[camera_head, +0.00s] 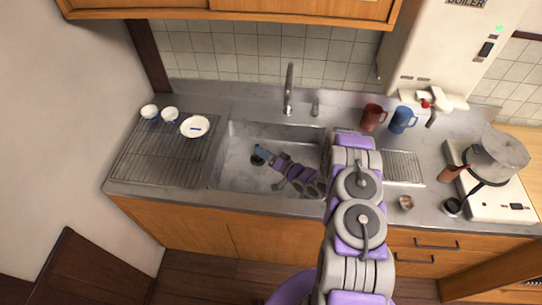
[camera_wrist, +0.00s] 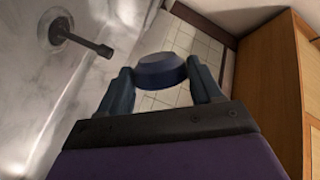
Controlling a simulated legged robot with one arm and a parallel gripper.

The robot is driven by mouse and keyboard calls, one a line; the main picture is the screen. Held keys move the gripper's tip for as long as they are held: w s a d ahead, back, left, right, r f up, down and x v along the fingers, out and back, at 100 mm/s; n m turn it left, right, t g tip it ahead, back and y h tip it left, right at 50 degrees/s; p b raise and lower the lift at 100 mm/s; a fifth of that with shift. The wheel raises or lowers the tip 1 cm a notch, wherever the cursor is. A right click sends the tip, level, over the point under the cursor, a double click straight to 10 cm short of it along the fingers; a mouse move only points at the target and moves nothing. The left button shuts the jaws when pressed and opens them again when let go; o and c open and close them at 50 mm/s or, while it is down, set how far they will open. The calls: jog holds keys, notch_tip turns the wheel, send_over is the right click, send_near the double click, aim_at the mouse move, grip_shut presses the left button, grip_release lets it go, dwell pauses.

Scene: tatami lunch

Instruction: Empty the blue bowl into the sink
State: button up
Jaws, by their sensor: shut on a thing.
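My gripper (camera_wrist: 162,78) is shut on the blue bowl (camera_wrist: 160,68) in the wrist view. One finger is on either side of the bowl, which shows as a tilted dark-blue rounded shape. Its inside and any contents are hidden. In the head view my arm reaches over the counter, and the gripper (camera_head: 264,154) shows over the left part of the steel sink (camera_head: 238,178). The bowl cannot be made out clearly there.
The faucet (camera_head: 289,90) stands behind the sink. A drying rack (camera_head: 155,158) with two small bowls and a white plate (camera_head: 195,127) is at left. A red mug (camera_head: 373,117), a blue mug (camera_head: 403,120) and a pot (camera_head: 496,157) on the stove are at right.

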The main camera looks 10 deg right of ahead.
jog(key=shift+f, duration=0.1)
jog(key=shift+w+d+m, duration=0.1)
jog(key=shift+d+m, duration=0.05)
jog(key=shift+m, duration=0.55)
jog(key=shift+w+d+m+y+b, duration=0.1)
jog(key=shift+d+m+y+b, duration=0.1)
jog(key=shift+m, duration=0.4)
jog(key=shift+d+m+y+b, duration=0.1)
jog(key=shift+m+b, duration=0.05)
jog(key=shift+m, duration=0.45)
jog(key=shift+w+d+r+m+t+b, duration=0.35)
jog(key=shift+d+r+m+t, duration=0.3)
jog(key=shift+m, duration=1.95)
jog(key=shift+w+d+r+m+t+b, duration=0.35)
jog(key=shift+d+r+m+t, duration=0.3)
jog(key=shift+m, duration=1.95)
jog(key=shift+w+d+r+m+t+b, duration=0.25)
jog(key=shift+d+r+m+t+b, duration=0.4)
jog(key=shift+m, duration=1.95)
